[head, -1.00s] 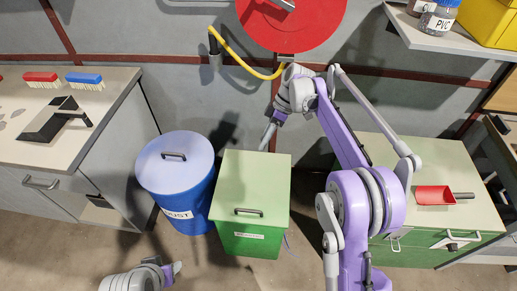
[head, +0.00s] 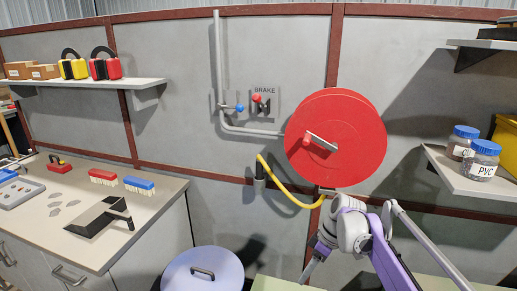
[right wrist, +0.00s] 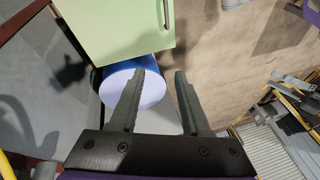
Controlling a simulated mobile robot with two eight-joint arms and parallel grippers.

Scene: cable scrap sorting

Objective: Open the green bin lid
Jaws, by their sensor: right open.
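The green bin's pale green lid (right wrist: 125,28) lies flat and closed in the right wrist view, with a dark bar handle (right wrist: 167,14) near its right edge. In the head view only a strip of the lid (head: 275,285) shows at the bottom edge. My right gripper (right wrist: 160,74) is open and empty, its two fingers apart and pointing towards the lid, with no visible contact. In the head view this gripper (head: 308,270) is partly seen near the lid's back right. My left gripper is out of view.
A blue bin (head: 203,270) with a pale lid stands left of the green bin. A red reel (head: 336,138) with a yellow hose (head: 285,192) hangs on the wall above. A workbench (head: 150,218) stands left, and a shelf with jars (head: 470,180) is right.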

